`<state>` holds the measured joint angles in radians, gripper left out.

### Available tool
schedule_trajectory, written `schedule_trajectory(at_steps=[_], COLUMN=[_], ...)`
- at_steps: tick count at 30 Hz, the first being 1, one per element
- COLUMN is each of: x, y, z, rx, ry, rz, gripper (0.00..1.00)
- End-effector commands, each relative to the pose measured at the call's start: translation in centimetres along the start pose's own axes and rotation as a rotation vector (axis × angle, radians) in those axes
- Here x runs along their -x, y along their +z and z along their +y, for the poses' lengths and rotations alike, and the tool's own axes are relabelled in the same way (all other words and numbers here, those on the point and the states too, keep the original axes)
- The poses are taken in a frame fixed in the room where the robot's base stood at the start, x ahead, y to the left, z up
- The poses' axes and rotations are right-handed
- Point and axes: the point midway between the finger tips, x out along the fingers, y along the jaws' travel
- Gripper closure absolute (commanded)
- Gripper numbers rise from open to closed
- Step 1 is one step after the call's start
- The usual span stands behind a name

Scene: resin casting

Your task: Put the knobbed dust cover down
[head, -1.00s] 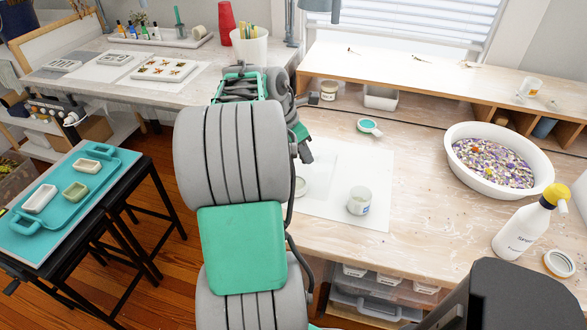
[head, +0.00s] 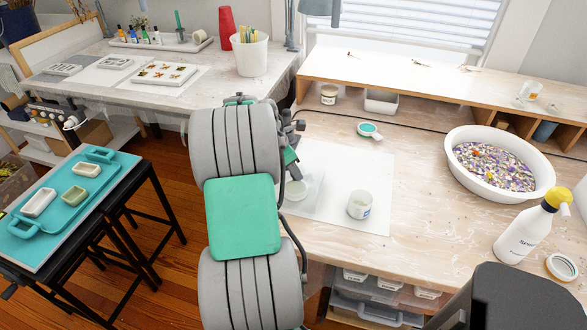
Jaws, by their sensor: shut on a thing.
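My gripper (head: 292,171) is mostly hidden behind my own grey and green arm in the head view. Only a small grey and green part shows at the arm's right edge, and the fingertips cannot be made out. Just below it is a pale, see-through shape, which looks like the knobbed dust cover (head: 308,190), partly hidden by the arm. It is over the left part of the white sheet (head: 345,168) on the wooden workbench. Its knob is not visible, and I cannot tell whether it touches the sheet.
A clear cup (head: 360,205) stands on the sheet to the right. A teal-topped round item (head: 369,131) lies behind it. A white basin (head: 540,190) of colourful pieces and a spray bottle (head: 525,235) stand at right. The bench between sheet and basin is clear.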

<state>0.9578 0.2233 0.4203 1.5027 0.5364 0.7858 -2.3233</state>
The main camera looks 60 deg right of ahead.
Motion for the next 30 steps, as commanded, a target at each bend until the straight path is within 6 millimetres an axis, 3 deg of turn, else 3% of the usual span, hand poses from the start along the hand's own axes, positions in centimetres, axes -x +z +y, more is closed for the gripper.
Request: schedule_trajectory(at_steps=[3, 4, 11, 22, 30], x=[-0.3, -0.3, -0.3, 0.6, 7.7], y=[-0.1, -0.1, -0.1, 0.3, 0.3], z=[0.0, 0.0, 0.0, 0.0, 0.1], rx=[0.0, 0.0, 0.0, -0.001, 0.0], ry=[0.0, 0.0, -0.001, 0.001, 0.004], rz=[0.0, 0.0, 0.0, -0.001, -0.001], gripper=[1.0, 0.7, 0.51, 0.51, 0.51])
